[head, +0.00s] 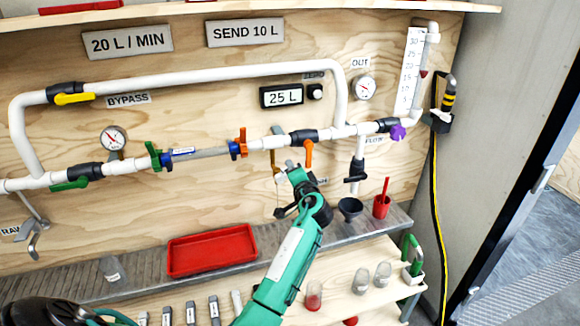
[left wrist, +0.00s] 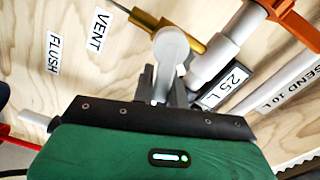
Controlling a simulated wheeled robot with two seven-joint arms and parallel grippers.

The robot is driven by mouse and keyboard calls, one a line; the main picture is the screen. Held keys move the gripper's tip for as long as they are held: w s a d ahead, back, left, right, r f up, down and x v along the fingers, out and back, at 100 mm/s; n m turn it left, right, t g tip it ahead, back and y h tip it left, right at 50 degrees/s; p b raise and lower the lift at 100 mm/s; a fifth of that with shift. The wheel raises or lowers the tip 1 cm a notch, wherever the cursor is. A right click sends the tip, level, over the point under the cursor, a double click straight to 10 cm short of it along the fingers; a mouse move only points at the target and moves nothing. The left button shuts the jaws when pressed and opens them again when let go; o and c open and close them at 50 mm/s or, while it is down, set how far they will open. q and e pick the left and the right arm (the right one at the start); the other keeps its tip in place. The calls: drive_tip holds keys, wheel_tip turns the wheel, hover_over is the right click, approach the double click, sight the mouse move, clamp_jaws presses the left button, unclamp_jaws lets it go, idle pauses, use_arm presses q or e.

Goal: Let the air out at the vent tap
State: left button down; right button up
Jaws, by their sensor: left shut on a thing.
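My left gripper (head: 293,168) is at the board, just below the white pipe and left of an orange tap handle (head: 308,153). In the left wrist view its jaws (left wrist: 170,90) are shut on a light grey, round-ended lever (left wrist: 171,45). The lever meets a brass stem (left wrist: 185,36) near the VENT label (left wrist: 99,30), so it looks like the vent tap's handle. The brass part also shows in the head view (head: 275,170), left of the jaws. The jaws hide the lever's lower end. My right gripper is not in view.
The FLUSH label (left wrist: 54,54) is beside VENT. A red tray (head: 212,250), a dark funnel (head: 350,208) and a red cup (head: 381,207) are below. The 25 L display (head: 282,96) is above.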

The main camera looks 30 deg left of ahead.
use_arm(q)
drive_tip(key=m, duration=0.1)
drive_tip(key=f+m, duration=0.1)
drive_tip(key=m+p, duration=0.1)
drive_tip(key=m, duration=0.1)
drive_tip(key=shift+w+d+f, duration=0.1)
drive_tip(key=shift+f, duration=0.15)
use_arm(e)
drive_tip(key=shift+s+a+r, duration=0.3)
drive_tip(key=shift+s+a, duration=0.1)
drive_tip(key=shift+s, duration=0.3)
use_arm(q)
drive_tip(key=shift+f, duration=0.1)
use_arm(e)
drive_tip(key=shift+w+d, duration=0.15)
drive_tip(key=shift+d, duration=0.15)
use_arm(q)
drive_tip(key=c, duration=1.4)
unclamp_jaws()
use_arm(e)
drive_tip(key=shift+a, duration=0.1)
